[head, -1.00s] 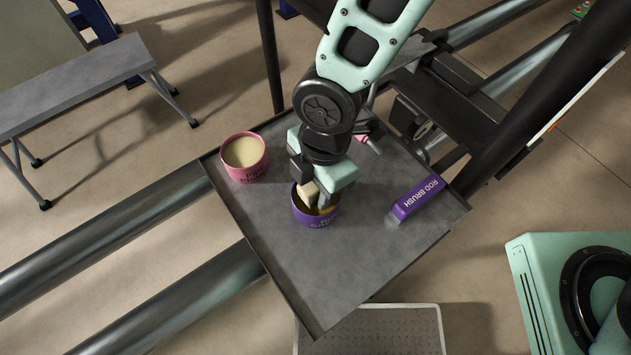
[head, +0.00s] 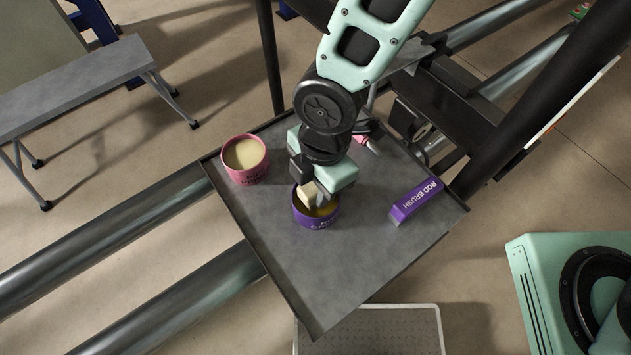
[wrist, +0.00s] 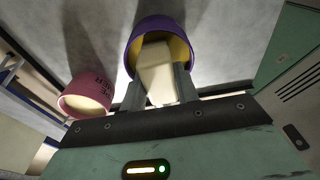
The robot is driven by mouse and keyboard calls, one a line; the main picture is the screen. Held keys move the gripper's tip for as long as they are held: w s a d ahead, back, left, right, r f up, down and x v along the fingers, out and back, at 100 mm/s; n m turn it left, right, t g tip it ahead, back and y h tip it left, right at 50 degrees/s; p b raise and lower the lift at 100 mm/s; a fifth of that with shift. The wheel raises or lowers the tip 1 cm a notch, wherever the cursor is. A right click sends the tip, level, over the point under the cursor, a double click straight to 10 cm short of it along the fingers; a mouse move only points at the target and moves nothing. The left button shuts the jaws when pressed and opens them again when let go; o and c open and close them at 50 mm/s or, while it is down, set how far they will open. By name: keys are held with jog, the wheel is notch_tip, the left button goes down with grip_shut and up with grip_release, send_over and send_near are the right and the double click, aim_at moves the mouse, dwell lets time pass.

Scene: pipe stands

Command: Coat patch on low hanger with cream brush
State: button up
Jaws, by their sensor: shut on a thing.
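My gripper (head: 321,193) is shut on a cream block-shaped thing (head: 306,195), which looks like the cream brush; its lower end is hard to see. In the wrist view the cream brush (wrist: 157,72) sits between the two grey fingers, over the purple pot. The purple pot (head: 316,221) holds a yellowish coating and stands on the tray directly below my gripper. Whether the brush touches the coating I cannot tell. I cannot pick out the low hanger or its patch with certainty.
The grey tray (head: 310,275) also bears a pink pot (head: 245,170) of cream coating at left, a purple block marked ROD BRUSH (head: 416,201) at right, and a pink-ended thing (head: 367,145) behind my gripper. Pipes (head: 120,225) run at left. The tray's front is clear.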

dwell(0.6)
jog(key=shift+r+p, duration=3.05)
jog(key=shift+r, duration=0.5)
jog(key=shift+f, duration=0.1)
